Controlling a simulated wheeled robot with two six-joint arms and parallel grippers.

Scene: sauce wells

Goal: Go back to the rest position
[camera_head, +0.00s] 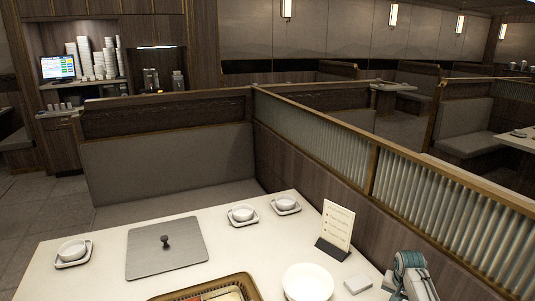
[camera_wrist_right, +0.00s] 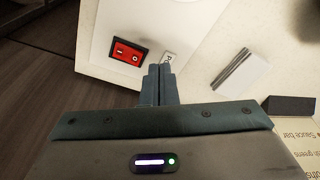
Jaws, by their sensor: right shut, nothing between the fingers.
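My right gripper (camera_wrist_right: 159,72) is shut and empty in the right wrist view, its two teal fingers together. Behind its fingertips is a white panel (camera_wrist_right: 110,25) with a red rocker switch (camera_wrist_right: 130,52) and a partly hidden label (camera_wrist_right: 170,58). I cannot tell whether the fingers touch the panel. In the head view a teal and white part of my right arm shows at the bottom right, beside the table's right edge. My left gripper is in neither view.
The pale table (camera_head: 100,268) holds a metal lid (camera_head: 166,249), several small bowls on saucers (camera_head: 242,214), a white bowl (camera_head: 307,282), a menu stand (camera_head: 337,226), a small white block (camera_head: 358,284) and a wicker-edged tray (camera_head: 240,277). A ribbed partition (camera_head: 440,205) runs along the right.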

